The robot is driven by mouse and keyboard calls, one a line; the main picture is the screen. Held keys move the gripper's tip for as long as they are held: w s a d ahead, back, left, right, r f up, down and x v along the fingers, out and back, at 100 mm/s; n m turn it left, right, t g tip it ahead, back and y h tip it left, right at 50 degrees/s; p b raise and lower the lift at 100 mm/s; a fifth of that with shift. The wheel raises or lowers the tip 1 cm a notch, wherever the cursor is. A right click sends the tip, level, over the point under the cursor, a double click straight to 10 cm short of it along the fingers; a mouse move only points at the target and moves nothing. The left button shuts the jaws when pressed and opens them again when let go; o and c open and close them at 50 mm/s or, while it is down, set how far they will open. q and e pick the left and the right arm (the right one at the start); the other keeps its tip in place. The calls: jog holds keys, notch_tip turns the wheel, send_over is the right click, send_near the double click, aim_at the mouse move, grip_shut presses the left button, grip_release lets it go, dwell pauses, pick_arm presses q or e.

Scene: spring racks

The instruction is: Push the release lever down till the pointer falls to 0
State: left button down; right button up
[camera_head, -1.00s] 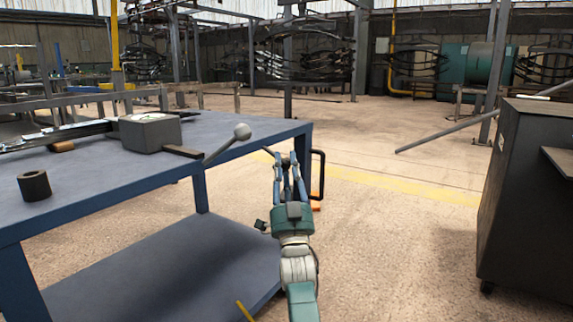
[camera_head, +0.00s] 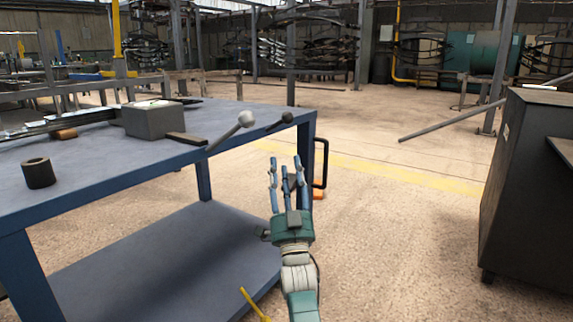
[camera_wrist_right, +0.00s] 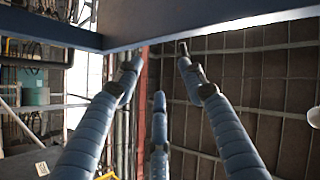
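A grey gauge box (camera_head: 153,120) with a pale dial face on top stands on the blue bench; its pointer is too small to read. A lever with a light grey ball (camera_head: 246,118) sticks out near the box over the bench's front edge. A short dark lever with a dark knob (camera_head: 287,117) slants upward at the bench's right corner. My right gripper (camera_head: 286,165) is below that knob, beside the bench, fingers up, spread and empty. The wrist view shows its fingers apart (camera_wrist_right: 158,66), under the bench top's edge. My left gripper is not in view.
The blue bench (camera_head: 90,172) has a lower shelf (camera_head: 170,265) and a black side handle (camera_head: 321,163). A dark cylinder (camera_head: 38,173) stands on its top. A dark cabinet (camera_head: 530,195) stands at right, with clear floor between it and the bench.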

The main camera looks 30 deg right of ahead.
jog(key=v, duration=0.8)
jog(key=shift+f, duration=0.4)
jog(key=shift+a, duration=0.15)
notch_tip(320, 180, up, 10)
dwell(1.1)
dwell(0.4)
